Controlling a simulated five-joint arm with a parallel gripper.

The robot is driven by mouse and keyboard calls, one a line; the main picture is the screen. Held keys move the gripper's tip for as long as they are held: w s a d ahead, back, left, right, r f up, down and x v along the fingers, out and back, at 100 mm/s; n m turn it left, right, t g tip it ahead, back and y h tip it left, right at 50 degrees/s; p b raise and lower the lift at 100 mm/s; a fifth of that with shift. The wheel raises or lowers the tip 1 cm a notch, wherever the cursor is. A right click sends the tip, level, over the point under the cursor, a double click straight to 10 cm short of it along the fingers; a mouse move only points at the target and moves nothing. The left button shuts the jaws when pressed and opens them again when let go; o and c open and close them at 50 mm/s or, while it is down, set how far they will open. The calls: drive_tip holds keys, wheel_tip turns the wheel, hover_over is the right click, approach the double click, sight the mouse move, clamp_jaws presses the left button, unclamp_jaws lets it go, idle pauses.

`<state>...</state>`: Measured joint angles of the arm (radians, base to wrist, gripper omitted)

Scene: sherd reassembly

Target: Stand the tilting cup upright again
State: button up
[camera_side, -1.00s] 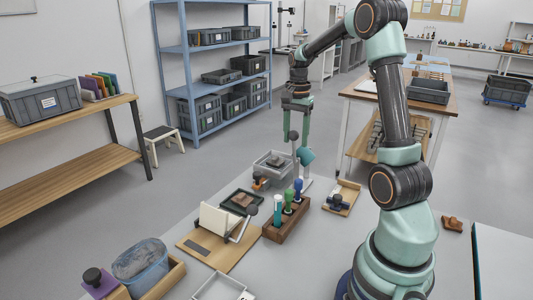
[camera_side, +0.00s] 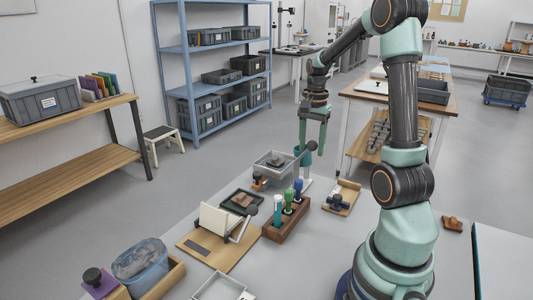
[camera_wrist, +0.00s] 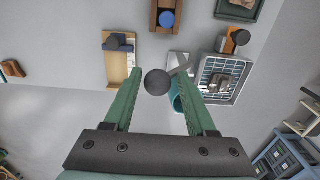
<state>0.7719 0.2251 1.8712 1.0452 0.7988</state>
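The teal cup (camera_side: 308,152) sits on its light stand (camera_side: 306,184) beyond the rack of stamps and looks nearly upright in the side view. A lever with a dark ball knob (camera_side: 312,146) leans to the right in front of it. In the wrist view the cup (camera_wrist: 177,97) is partly hidden behind my right-hand finger, and the knob (camera_wrist: 157,82) shows between the fingers. My gripper (camera_side: 312,151) points down at the lever, with its fingers apart. I cannot tell whether a finger touches the knob. The gripper also shows in the wrist view (camera_wrist: 156,73).
A grey wire-lined basket (camera_side: 271,165) stands left of the stand. A wooden rack with coloured handles (camera_side: 286,222) is in front. A wooden tray (camera_side: 343,197) lies to the right. Bare table shows right of the rack.

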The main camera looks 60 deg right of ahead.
drive_tip(key=shift+s+r, duration=0.5)
drive_tip(key=shift+r, duration=0.4)
drive_tip(key=shift+s+r, duration=0.5)
drive_tip(key=shift+r, duration=0.4)
drive_tip(key=w+a+r+n+t, duration=0.1)
drive_tip(key=a+r+n+t, duration=0.1)
drive_tip(key=a+n, duration=0.7)
drive_tip(key=w+a+r+n+t, duration=0.1)
drive_tip(key=a+n, duration=0.8)
drive_tip(key=a, duration=0.9)
drive_tip(key=r+t, duration=0.1)
drive_tip(key=t, duration=0.1)
drive_tip(key=shift+a+r+t, duration=0.25)
drive_tip(key=shift+r+t, duration=0.05)
drive_tip(key=shift+r, duration=0.1)
